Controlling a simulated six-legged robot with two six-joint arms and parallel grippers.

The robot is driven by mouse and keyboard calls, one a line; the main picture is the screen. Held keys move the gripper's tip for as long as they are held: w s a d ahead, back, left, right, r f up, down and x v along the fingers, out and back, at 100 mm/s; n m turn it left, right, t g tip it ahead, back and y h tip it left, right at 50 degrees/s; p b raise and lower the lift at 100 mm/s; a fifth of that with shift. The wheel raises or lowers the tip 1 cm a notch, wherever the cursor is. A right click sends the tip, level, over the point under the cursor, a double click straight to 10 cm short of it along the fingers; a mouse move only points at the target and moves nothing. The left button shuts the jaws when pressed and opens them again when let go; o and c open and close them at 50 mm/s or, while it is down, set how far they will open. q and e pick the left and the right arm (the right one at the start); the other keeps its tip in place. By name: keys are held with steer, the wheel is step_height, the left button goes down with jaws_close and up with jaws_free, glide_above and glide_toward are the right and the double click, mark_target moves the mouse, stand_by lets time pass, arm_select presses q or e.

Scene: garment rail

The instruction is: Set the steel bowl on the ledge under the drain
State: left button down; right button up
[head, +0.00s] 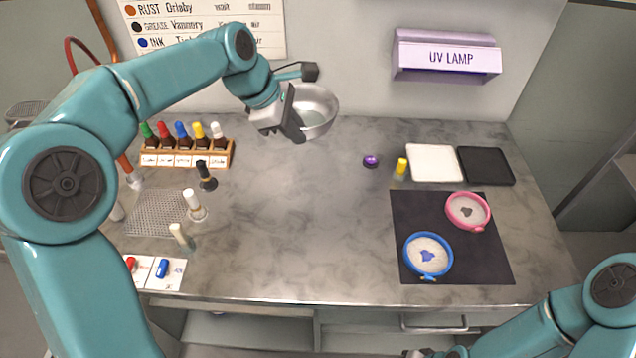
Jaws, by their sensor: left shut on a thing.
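The steel bowl (325,103) is at the back of the counter, close to the wall, with its open side facing up toward me. My left gripper (293,112) is shut on the bowl's left rim and hides part of it. I cannot tell whether the bowl touches the counter. A perforated drain plate (158,213) lies in the counter at the left. Below the counter's front edge there is a shelf-like surface (250,328), partly cut off. My right arm enters at the bottom right, and its gripper is mostly out of frame.
A rack of dropper bottles (185,158) stands back left. Several small bottles (194,205) stand around the drain plate. A black mat (470,255) with two round hoops, white and black trays (434,163) are at the right. The counter's middle is clear.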

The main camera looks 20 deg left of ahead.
arm_select(q)
step_height(320, 180, down, 20)
steer(key=shift+s+d+r, duration=0.1)
steer(key=shift+s+r, duration=0.05)
steer(key=shift+r, duration=0.05)
steer(key=shift+f+b, duration=0.15)
steer(key=shift+b, duration=0.15)
steer(key=c, duration=1.2)
jaws_free()
